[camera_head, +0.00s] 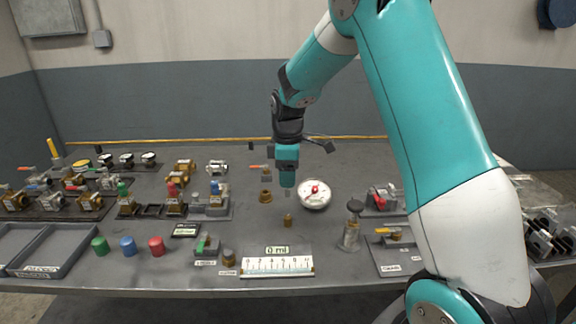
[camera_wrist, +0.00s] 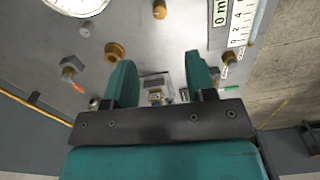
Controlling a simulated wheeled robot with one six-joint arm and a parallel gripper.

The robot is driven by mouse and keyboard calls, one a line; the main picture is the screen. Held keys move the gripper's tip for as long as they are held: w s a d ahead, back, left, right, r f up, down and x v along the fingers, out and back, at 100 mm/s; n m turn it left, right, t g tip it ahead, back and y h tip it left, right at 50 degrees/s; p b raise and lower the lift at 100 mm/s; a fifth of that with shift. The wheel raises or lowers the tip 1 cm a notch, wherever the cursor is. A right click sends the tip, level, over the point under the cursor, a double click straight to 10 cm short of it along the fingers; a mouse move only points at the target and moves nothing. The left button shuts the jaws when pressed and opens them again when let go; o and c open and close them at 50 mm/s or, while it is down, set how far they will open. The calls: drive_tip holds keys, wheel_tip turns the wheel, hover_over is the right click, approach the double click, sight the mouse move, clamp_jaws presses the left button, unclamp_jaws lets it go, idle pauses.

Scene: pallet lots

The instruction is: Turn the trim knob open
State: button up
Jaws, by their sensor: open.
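No readable label marks the trim knob, so I cannot tell which part it is. Small brass knobs stand on the bench: one (camera_head: 288,220) below my gripper, another (camera_head: 229,258) beside the scale plate. They also show in the wrist view, the first at the top (camera_wrist: 160,9) and the second at the right (camera_wrist: 228,58). A wider brass fitting (camera_head: 265,196) stands left of the gauge. My gripper (camera_head: 287,184) points down above the bench, left of the dial gauge (camera_head: 314,194). In the wrist view its two fingers (camera_wrist: 159,65) are apart with nothing held between them.
The scale plate (camera_head: 278,266) has a display reading 0 ml. A glass cylinder (camera_head: 352,230) stands to its right. Valve rigs (camera_head: 175,200) fill the left. Green, blue and red caps (camera_head: 128,246) stand near a grey tray (camera_head: 45,270). A red-handled valve (camera_head: 383,198) is at right.

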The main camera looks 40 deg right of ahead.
drive_tip(key=shift+r, duration=1.55)
drive_tip(key=s+a+r+m+y, duration=0.1)
drive_tip(key=s+a+r, duration=0.2)
drive_tip(key=s+a, duration=0.45)
drive_tip(key=s+a+r+y, duration=0.1)
drive_tip(key=s+a+r, duration=0.4)
drive_tip(key=a, duration=0.4)
drive_tip(key=s+a+m+y, duration=0.1)
drive_tip(key=s+a, duration=0.3)
drive_tip(key=s, duration=0.4)
drive_tip(key=s+a+m+y, duration=0.1)
drive_tip(key=s+a, duration=0.2)
drive_tip(key=s, duration=0.4)
drive_tip(key=shift+s+a+f, duration=0.35)
drive_tip(key=shift+s+f, duration=0.05)
drive_tip(key=shift+f, duration=0.05)
drive_tip(key=shift+c, duration=0.7)
drive_tip(key=shift+a, duration=0.1)
